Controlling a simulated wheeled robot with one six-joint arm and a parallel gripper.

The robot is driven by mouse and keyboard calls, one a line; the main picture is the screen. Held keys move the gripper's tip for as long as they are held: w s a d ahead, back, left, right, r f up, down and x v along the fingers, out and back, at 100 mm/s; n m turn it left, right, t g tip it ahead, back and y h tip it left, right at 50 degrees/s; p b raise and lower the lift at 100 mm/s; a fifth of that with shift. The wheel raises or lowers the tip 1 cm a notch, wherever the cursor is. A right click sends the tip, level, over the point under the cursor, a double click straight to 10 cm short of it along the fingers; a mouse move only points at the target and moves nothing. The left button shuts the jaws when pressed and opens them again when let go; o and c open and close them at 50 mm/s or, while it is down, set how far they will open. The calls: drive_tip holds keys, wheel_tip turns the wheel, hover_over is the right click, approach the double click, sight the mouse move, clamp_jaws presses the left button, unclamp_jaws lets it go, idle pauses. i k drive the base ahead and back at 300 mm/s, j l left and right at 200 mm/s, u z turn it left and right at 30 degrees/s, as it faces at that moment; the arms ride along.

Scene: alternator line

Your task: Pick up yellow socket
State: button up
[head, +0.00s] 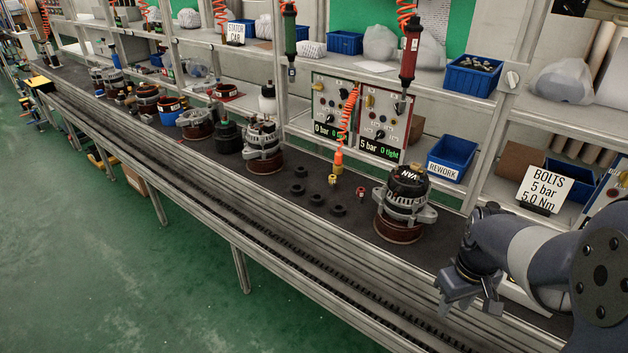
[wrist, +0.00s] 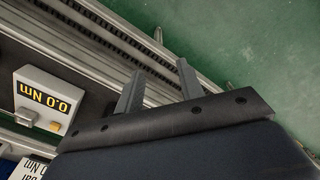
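A small yellow socket (head: 333,180) stands on the dark bench top in the head view, just below the tip of an orange-handled tool (head: 338,160) on a coiled hose. I cannot tell whether the two touch. A small red socket (head: 360,192) stands to its right. My gripper (head: 468,309) is at the lower right, over the bench's front rail, well right of and nearer than the yellow socket. In the wrist view its two fingers (wrist: 160,70) are apart with nothing between them. The yellow socket is not in the wrist view.
An alternator (head: 403,204) stands between my gripper and the yellow socket. Another alternator (head: 264,148) stands further left. A red hanging tool (head: 410,50) is above. A torque display (wrist: 45,100) shows in the wrist view.

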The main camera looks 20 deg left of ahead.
sight(332, 178)
drive_tip(key=i+j, duration=0.15)
drive_tip(key=j, duration=0.2)
drive_tip(key=i+j, duration=0.2)
drive_tip(key=j, duration=0.2)
drive_tip(key=i+j, duration=0.15)
drive_tip(key=j, duration=0.2)
drive_tip(key=i+j, duration=0.2)
drive_tip(key=j, duration=0.15)
drive_tip(key=i+j+z, duration=0.1)
drive_tip(key=j, duration=0.3)
drive_tip(key=i+j, duration=0.1)
drive_tip(key=i, duration=0.7)
